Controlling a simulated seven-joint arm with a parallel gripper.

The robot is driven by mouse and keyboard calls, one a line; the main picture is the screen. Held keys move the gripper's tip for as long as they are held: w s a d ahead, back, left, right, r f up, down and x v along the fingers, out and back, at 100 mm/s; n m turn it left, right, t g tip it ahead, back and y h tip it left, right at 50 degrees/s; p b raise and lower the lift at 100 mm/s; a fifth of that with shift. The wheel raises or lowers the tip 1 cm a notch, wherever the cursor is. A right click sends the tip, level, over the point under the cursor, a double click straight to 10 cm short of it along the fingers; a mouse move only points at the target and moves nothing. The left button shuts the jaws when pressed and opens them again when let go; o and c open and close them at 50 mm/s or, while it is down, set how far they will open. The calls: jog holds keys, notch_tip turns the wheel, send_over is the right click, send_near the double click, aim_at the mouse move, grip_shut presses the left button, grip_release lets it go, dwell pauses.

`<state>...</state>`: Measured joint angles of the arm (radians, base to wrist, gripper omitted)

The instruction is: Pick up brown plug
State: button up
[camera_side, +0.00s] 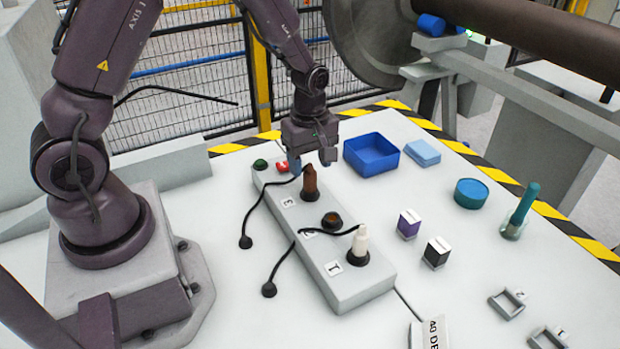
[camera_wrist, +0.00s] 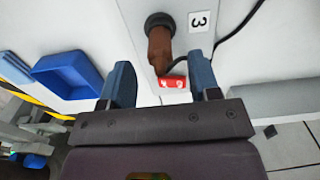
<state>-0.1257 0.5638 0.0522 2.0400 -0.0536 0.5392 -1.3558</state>
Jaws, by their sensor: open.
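The brown plug (camera_side: 310,182) stands upright in the socket marked 3 on the long grey socket box (camera_side: 349,292), with a black cable running from it. In the wrist view the plug (camera_wrist: 159,50) lies ahead of the gap between my blue fingers. My gripper (camera_side: 310,164) is open and empty, pointing down close to the plug's top in the side view. In the wrist view my gripper (camera_wrist: 162,82) has its two fingertips apart, one on each side of the plug's line. Whether a finger touches the plug cannot be told.
A white plug (camera_side: 360,241) stands in socket 1, and socket 2 (camera_side: 331,221) is empty. A red button (camera_side: 282,167) and green button (camera_side: 260,164) sit at the box's far end. A blue bin (camera_side: 372,154) is to the right. Purple (camera_side: 408,224) and black (camera_side: 436,252) blocks stand nearby.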

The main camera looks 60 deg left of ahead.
aim_at(309, 172)
jog(key=shift+a+f, duration=0.1)
jog(key=shift+f, duration=1.45)
jog(key=c, duration=1)
jog(key=shift+r, duration=0.5)
notch_tip(309, 172, up, 3)
jog(key=shift+f, duration=0.2)
jog(key=s+r, duration=0.3)
jog(key=s, duration=0.1)
jog(key=s+d+r, duration=0.1)
jog(key=s+r, duration=0.2)
jog(key=s, duration=0.2)
jog(key=s+d+r, duration=0.1)
jog(key=s+r, duration=0.2)
jog(key=s, duration=0.1)
jog(key=shift+s+d+r, duration=0.2)
jog(key=shift+s+r, duration=0.05)
jog(key=shift+s, duration=0.15)
